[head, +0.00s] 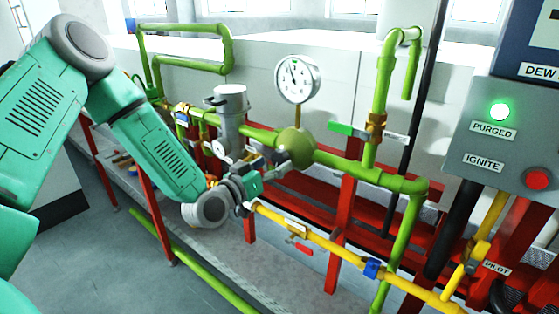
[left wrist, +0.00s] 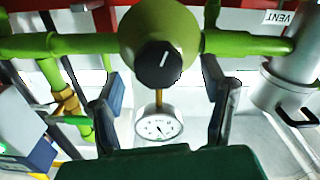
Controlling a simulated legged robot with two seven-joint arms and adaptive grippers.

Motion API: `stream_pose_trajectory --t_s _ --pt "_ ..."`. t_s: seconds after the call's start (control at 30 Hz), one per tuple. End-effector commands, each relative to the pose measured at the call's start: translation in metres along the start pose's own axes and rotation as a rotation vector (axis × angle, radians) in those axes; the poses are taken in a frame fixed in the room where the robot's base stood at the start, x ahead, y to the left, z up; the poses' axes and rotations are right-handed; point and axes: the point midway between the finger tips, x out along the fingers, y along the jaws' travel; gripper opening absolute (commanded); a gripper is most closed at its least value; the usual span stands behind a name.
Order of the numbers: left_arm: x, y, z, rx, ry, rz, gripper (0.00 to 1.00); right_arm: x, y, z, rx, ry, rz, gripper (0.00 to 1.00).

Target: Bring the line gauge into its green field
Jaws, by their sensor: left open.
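The round white line gauge (head: 297,79) stands on a short brass stem above a green ball-shaped regulator body (head: 297,148). The gauge also shows upside down in the left wrist view (left wrist: 159,125). A black knob (left wrist: 159,65) with a white mark sits on the front of the green body. My left gripper (head: 272,162) is open, its fingers (left wrist: 161,76) apart on either side of the knob, with no clear contact. My right gripper is out of view.
A grey control box (head: 500,145) at right has a lit green lamp marked PURGED and a red button. A yellow pipe (head: 330,244) with valves runs below my gripper. A grey metal canister (head: 231,115) stands left of the regulator. Red frame posts are close by.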

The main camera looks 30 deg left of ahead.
Motion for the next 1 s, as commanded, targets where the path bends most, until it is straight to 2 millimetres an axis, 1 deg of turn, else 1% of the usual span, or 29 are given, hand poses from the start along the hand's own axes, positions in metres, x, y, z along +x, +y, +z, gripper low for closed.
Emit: stream_pose_trajectory --t_s 0.03,0.1,0.2,0.33,0.57,0.6,0.67,0.7,0.73,1.0 --pt "0.008 0.000 0.000 0.001 0.001 0.001 0.66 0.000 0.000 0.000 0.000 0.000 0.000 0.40" --pt "0.017 -0.001 0.000 0.000 0.000 -0.001 0.66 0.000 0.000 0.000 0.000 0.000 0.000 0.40" --pt "0.026 -0.001 0.000 -0.001 0.000 0.000 0.66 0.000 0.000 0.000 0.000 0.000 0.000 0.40" --pt "0.031 -0.002 0.000 -0.003 -0.001 0.000 0.66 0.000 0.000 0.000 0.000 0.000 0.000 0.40" --pt "0.032 -0.002 0.000 -0.003 -0.001 0.000 0.66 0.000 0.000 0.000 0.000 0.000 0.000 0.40" --pt "0.032 -0.002 0.000 -0.003 -0.001 0.000 0.59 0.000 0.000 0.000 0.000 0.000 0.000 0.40" --pt "0.032 -0.002 0.000 -0.003 -0.001 0.000 0.38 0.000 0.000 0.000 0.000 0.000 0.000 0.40" --pt "0.031 -0.002 0.000 -0.003 -0.001 -0.001 0.24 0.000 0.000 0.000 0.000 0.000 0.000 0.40" --pt "0.031 -0.002 0.000 -0.003 -0.001 -0.001 0.15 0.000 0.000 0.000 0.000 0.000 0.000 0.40" --pt "0.031 -0.003 0.000 -0.016 0.000 -0.002 0.16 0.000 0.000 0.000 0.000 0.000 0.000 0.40"
